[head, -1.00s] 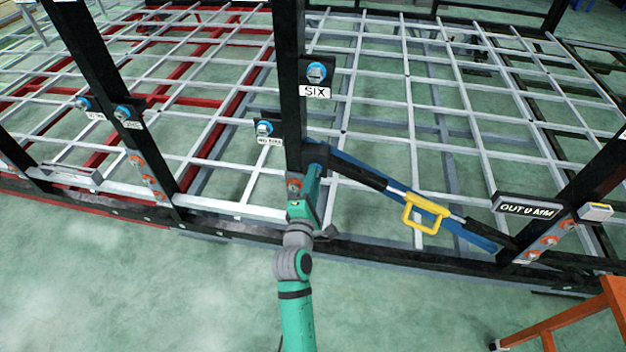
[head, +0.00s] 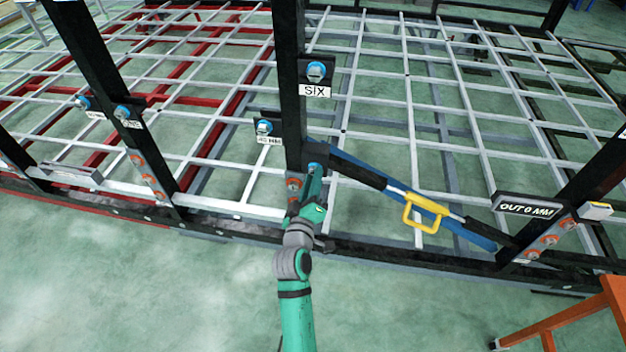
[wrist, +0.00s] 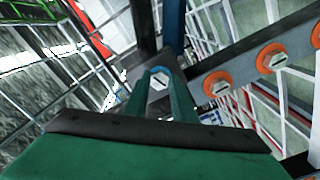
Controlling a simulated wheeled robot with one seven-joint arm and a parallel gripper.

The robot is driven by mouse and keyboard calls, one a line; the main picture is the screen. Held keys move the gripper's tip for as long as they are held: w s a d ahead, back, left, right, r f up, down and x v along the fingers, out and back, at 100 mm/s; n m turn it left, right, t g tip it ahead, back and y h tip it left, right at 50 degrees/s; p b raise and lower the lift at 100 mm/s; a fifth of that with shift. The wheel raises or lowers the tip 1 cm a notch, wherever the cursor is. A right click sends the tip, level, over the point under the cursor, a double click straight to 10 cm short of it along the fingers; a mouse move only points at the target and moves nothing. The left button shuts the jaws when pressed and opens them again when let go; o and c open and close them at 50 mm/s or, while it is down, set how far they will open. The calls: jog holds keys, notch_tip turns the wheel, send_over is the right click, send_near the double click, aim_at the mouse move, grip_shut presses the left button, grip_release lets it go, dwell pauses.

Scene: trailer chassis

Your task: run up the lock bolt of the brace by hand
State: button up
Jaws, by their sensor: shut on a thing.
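The brace (head: 353,174) runs slantwise from the dark post down to the right, with a yellow handle (head: 425,210) at its middle. The lock bolt (wrist: 158,82) has a pale hex head with a dark line across it and a blue ring around it. In the head view its blue part (head: 314,167) shows at the brace's upper left end, beside the post. My gripper (head: 313,177) reaches it from below. In the wrist view my gripper (wrist: 159,92) has its two green fingers shut on the bolt head, one on each side.
Several orange-ringed bolts (wrist: 271,56) sit on a dark plate right of the gripper in the wrist view. A dark post (head: 290,100) rises close beside it. A sign reading "OUT 0 MM" (head: 526,207) stands at the right.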

jog(key=shift+a+f+m, duration=0.1)
jog(key=shift+a+m, duration=0.05)
jog(key=shift+m, duration=3.8)
jog(key=shift+a+f+m, duration=0.1)
jog(key=shift+a+m, duration=0.05)
jog(key=shift+m, duration=3.8)
jog(key=o, duration=1.1)
jog(key=shift+r, duration=0.1)
jog(key=shift+c, duration=0.2)
jog(key=s+a, duration=0.2)
jog(key=s, duration=0.8)
jog(key=shift+s, duration=0.25)
jog(key=shift+s, duration=0.2)
